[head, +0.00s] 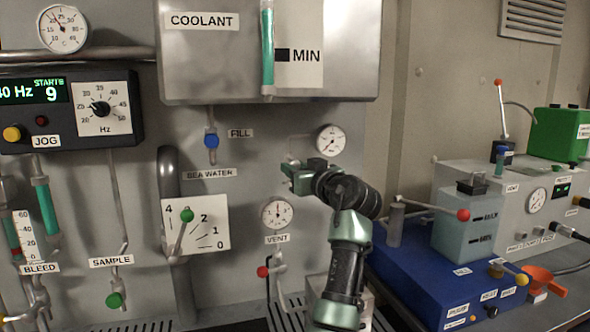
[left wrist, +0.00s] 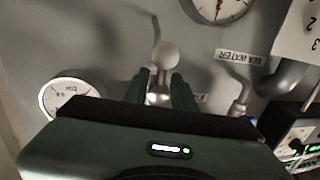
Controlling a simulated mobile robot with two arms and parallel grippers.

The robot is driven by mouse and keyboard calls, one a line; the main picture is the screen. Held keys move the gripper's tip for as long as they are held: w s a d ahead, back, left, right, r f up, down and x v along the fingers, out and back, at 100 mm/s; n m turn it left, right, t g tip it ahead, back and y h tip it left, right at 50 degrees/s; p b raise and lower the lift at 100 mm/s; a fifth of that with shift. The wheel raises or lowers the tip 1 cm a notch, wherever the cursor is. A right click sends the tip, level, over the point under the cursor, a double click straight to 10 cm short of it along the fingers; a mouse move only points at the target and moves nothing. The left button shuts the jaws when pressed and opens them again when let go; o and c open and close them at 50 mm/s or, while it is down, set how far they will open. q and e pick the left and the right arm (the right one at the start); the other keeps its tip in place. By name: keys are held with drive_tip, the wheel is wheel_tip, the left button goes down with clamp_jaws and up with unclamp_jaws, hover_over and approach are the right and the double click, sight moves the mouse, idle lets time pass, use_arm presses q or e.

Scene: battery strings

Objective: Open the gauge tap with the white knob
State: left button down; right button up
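The white knob (left wrist: 167,53) shows in the left wrist view just past my fingertips, on a small metal tap (left wrist: 158,92) on the wall panel. In the head view my gripper hides the knob. My left gripper (head: 290,178) is at the panel, below and left of a small round gauge (head: 331,139). In the left wrist view its two dark green fingers (left wrist: 159,80) stand apart, one on each side of the tap body. I cannot tell whether they touch it. The gauge also shows there at the left (left wrist: 72,92). My right gripper is not in view.
The VENT gauge (head: 277,214) and the red vent knob (head: 263,272) are below my gripper. The blue fill knob (head: 211,141) is to its left, under the coolant tank (head: 205,60). A blue unit (head: 420,280) with a red-tipped lever (head: 463,215) stands to the right.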

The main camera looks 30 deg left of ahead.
use_arm(q)
drive_tip(key=shift+m, duration=0.3)
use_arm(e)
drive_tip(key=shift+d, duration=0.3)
use_arm(q)
drive_tip(key=shift+m, duration=0.3)
drive_tip(key=m, duration=0.3)
drive_tip(key=shift+s+a+t+p, duration=0.15)
drive_tip(key=shift+t+p, duration=0.15)
drive_tip(key=m, duration=0.3)
drive_tip(key=shift+r+y+p, duration=0.1)
drive_tip(key=shift+y+p, duration=0.2)
drive_tip(key=shift+p, duration=0.1)
drive_tip(key=m, duration=0.1)
drive_tip(key=m+t+p, duration=0.1)
drive_tip(key=m, duration=0.1)
drive_tip(key=shift+s+a+r, duration=0.1)
drive_tip(key=shift+s+r, duration=0.05)
drive_tip(key=m+p, duration=0.1)
drive_tip(key=m+t+p, duration=0.1)
drive_tip(key=m, duration=0.1)
drive_tip(key=m+p, duration=0.2)
drive_tip(key=shift+r+t, duration=0.25)
drive_tip(key=shift+t, duration=0.15)
drive_tip(key=shift+m+t+h+p, duration=0.55)
drive_tip(key=shift+m+p, duration=1.25)
drive_tip(key=shift+m, duration=0.8)
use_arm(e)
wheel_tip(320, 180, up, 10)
